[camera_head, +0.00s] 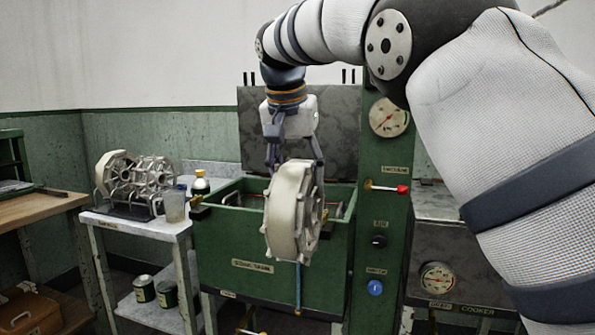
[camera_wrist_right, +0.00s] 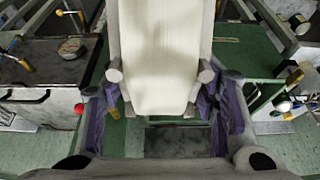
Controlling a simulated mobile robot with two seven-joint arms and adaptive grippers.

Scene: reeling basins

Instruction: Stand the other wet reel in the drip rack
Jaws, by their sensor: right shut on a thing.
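A wet reel (camera_head: 284,215), cream-coloured with a spoked side, hangs upright in my right gripper (camera_head: 296,162). The gripper is shut on its upper part and holds it in front of and above the green basin (camera_head: 225,250). In the right wrist view the reel's pale band (camera_wrist_right: 165,55) fills the space between the fingers. The drip rack (camera_head: 150,186), a grey metal lattice on a dark tray, stands on the white side table to the left. Another cream reel (camera_head: 110,172) stands at its left end. My left gripper is out of view.
The side table (camera_head: 140,227) has little bare room. A green column with a red-tipped lever (camera_head: 388,187) stands right of the basin.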

